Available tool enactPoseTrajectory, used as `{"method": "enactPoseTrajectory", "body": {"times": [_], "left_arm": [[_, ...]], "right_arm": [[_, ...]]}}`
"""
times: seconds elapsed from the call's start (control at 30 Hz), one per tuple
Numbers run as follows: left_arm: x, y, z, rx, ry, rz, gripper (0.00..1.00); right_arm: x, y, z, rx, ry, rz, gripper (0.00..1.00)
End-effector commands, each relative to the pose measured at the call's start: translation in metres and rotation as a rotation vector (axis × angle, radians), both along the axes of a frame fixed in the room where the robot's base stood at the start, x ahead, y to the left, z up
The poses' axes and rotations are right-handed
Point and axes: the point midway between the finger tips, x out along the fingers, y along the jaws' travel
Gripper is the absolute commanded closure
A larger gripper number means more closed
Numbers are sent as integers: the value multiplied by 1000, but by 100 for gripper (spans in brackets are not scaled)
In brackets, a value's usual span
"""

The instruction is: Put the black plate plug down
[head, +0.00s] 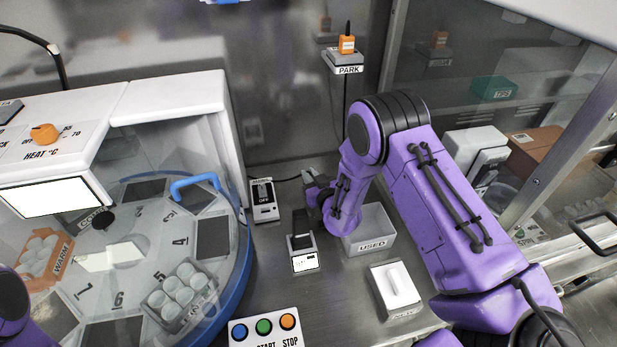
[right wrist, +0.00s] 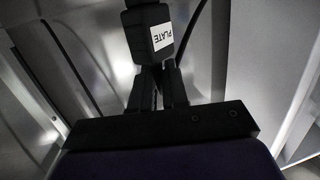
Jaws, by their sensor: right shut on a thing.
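The black plate plug (right wrist: 160,30) shows in the right wrist view with a white label reading PLATE. My right gripper (right wrist: 158,78) is shut on it, with the fingers just below the label. In the head view my right gripper (head: 312,186) is above the bench near the back wall, between the white switch box and the USED bin. The plug itself is hard to make out there among the dark fingers. My left gripper is not in the head view; only a bit of my purple left arm shows at the lower left edge.
The white switch box (head: 264,200) is left, the USED bin (head: 370,242) right, a white-lidded box (head: 396,286) in front. The PARK shelf (head: 345,62) holds an orange item (head: 347,44). A domed carousel (head: 190,240) fills the left.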

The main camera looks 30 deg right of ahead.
Motion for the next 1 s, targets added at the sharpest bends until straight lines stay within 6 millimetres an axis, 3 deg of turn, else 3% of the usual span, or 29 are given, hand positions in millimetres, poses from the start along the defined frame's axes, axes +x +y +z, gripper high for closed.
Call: {"method": "enactPoseTrajectory", "body": {"times": [0.77, 0.8, 0.87, 1.0], "left_arm": [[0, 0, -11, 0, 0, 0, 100], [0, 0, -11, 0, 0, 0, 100], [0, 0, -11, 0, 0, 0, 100], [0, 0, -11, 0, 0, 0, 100]], "right_arm": [[0, 1, -21, 0, -1, 1, 100], [-1, 1, -21, 0, 0, 2, 83], [-1, 1, -22, 0, 1, 2, 63], [-2, 1, -23, 2, 4, 2, 60]]}}
